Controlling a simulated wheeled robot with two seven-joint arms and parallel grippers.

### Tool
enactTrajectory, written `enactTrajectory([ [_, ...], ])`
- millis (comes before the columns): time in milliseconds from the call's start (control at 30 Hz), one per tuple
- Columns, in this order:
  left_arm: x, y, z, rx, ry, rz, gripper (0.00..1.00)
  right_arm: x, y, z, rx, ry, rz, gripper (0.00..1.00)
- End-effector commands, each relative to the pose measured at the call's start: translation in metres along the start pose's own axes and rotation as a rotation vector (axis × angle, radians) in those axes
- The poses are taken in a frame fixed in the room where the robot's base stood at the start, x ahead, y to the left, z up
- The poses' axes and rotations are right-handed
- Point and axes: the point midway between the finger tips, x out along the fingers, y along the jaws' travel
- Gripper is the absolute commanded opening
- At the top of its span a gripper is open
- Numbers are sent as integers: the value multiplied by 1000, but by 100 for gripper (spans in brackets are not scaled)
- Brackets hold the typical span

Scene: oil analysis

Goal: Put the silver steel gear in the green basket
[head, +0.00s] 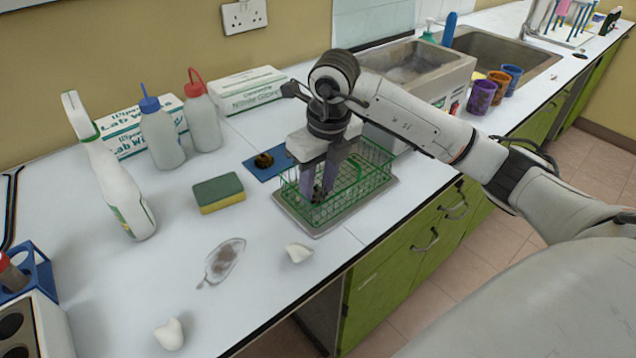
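The green wire basket (378,172) stands on a grey tray on the white counter, near its front edge. My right gripper (318,192) points down into the basket, with its fingers below the rim. The two fingers look a little apart, but I cannot tell whether anything is between the fingertips. I cannot make out a silver steel gear; the gripper and the basket wires hide part of the basket's inside. A small brass-coloured round part (263,160) lies on a blue mat (254,172) just left of the basket. My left gripper is not in view.
Bottles (163,138) and boxes (248,90) stand at the back.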

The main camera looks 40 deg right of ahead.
Motion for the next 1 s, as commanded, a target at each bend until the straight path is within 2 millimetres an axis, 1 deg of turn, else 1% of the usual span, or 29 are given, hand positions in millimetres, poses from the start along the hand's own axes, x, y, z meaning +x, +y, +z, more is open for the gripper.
enactTrajectory([
  [300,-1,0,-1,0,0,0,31,-1,0,0,0,0,0,41],
  [467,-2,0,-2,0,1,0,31,-13,0,1,0,-2,0,41],
  [567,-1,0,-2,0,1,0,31,-32,0,2,-1,-5,0,41],
  [800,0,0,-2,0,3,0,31,-85,0,2,1,-5,0,41],
  [900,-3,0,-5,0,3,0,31,-104,-1,2,0,-3,-2,41],
  [1000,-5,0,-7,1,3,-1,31,-116,-1,2,1,-3,-2,41],
])
